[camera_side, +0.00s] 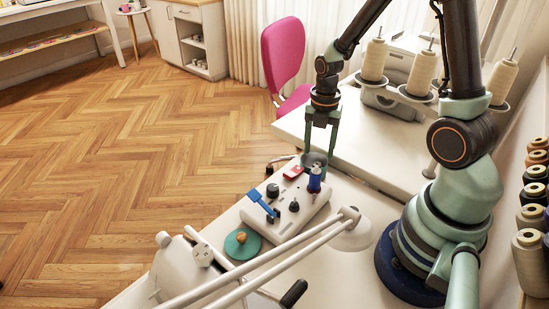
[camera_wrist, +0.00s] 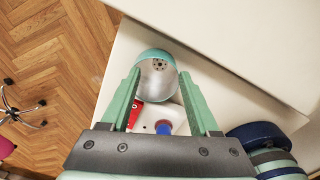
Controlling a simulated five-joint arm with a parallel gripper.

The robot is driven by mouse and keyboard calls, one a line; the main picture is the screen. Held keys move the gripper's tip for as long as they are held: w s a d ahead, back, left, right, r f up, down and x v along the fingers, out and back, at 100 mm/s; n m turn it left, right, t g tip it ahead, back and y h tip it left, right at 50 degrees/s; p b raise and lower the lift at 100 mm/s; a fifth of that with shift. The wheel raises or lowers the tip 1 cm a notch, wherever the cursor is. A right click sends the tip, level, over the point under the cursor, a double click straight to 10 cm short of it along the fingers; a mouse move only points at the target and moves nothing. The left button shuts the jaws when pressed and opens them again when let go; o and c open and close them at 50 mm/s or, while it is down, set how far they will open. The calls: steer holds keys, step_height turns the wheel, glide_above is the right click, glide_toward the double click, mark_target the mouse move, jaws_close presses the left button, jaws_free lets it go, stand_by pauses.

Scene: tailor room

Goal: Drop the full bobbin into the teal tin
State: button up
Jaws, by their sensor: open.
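The teal tin (camera_wrist: 160,88) has a bright metal inside and stands at the far end of a white machine. In the wrist view it lies at and between my fingertips, and a small grey disc with dark holes (camera_wrist: 158,65) shows inside it. In the side view the tin (camera_side: 309,159) is right under my gripper (camera_side: 320,150). My gripper is open, fingers pointing down, with nothing seen between them. A blue upright piece (camera_side: 314,183), possibly a bobbin or post, stands on the machine; its blue also shows in the wrist view (camera_wrist: 163,127). I cannot tell which piece is the full bobbin.
The white machine (camera_side: 285,216) carries black knobs and a blue lever (camera_side: 261,202). A red item (camera_side: 293,173) lies near the tin. Thread cones (camera_side: 421,74) stand behind; the white tabletop (camera_side: 380,150) has free room.

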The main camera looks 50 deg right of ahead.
step_height(320, 180, up, 12)
stand_by(0.6)
steer(key=s+a+r+m+t, duration=0.2)
steer(key=a+r+m, duration=0.2)
steer(key=m, duration=0.7)
steer(key=s+a+r+m+t, duration=0.1)
steer(key=a+r+m+t, duration=0.2)
steer(key=a+m, duration=0.3)
steer(key=r+m, duration=0.1)
steer(key=m, duration=0.4)
steer(key=shift+s+t, duration=0.3)
steer(key=shift+s, duration=0.05)
